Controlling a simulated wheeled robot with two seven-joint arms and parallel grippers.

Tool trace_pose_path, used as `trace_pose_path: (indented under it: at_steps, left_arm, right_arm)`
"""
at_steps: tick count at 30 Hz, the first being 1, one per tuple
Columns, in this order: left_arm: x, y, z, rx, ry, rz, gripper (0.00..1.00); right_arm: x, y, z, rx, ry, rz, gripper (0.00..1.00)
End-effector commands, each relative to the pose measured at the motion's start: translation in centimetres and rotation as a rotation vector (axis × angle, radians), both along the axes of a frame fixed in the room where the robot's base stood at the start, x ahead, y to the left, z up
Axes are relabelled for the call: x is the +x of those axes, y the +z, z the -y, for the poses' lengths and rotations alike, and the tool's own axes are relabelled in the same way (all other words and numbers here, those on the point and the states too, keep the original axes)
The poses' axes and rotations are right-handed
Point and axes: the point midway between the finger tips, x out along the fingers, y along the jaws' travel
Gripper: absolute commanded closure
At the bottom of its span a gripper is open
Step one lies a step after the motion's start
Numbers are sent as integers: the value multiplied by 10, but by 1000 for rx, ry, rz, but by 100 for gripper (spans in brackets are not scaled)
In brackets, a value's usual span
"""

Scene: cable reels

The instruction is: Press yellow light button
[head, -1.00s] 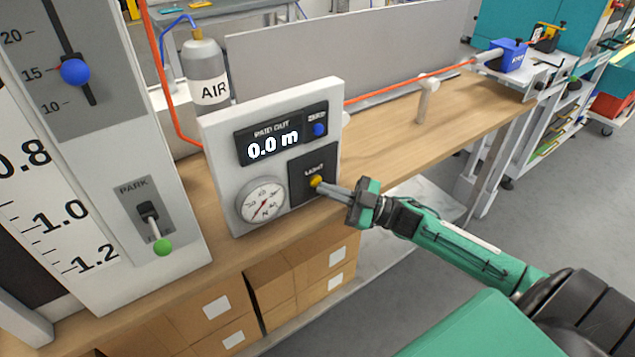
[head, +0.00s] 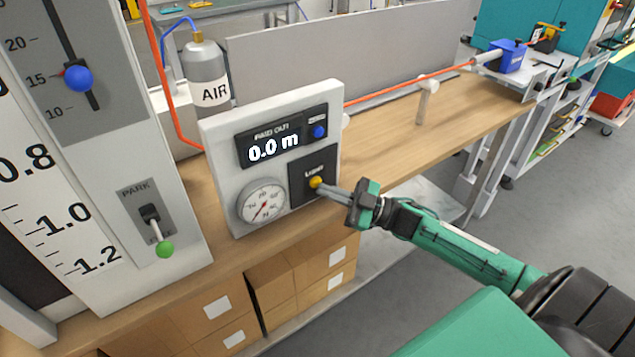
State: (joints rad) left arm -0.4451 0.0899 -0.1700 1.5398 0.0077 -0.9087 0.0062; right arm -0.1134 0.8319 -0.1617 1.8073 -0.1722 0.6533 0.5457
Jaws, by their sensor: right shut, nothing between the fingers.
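The yellow light button (head: 315,182) sits on a dark plate labelled LIGHT, at the lower right of a white upright panel (head: 222,148). My right gripper (head: 325,188) is shut and empty. Its fingertips are at the button, just to its right, and seem to touch it; I cannot tell whether the button is pushed in. The button is still partly visible beside the fingertips. My left gripper is not in view.
The panel also carries a 0.0 m display (head: 272,147), a blue ZERO button (head: 320,131) and a dial gauge (head: 262,205). A park lever with a green knob (head: 165,249) stands left. An orange cable (head: 400,94) runs behind over the wooden bench (head: 440,125).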

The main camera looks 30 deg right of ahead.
Motion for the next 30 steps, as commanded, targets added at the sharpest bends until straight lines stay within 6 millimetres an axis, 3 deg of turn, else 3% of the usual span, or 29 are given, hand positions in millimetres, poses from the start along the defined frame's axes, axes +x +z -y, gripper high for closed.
trace_pose_path:
  at_steps: [7, 22, 30]
  left_arm:
    - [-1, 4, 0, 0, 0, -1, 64]
    - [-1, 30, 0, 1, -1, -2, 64]
    - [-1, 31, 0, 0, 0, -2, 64]
  right_arm:
    - [-6, 1, 0, 1, 1, -2, 100]
    - [-54, 1, 4, 0, 1, -2, 100]
    - [-60, 0, 5, 0, 1, 1, 100]
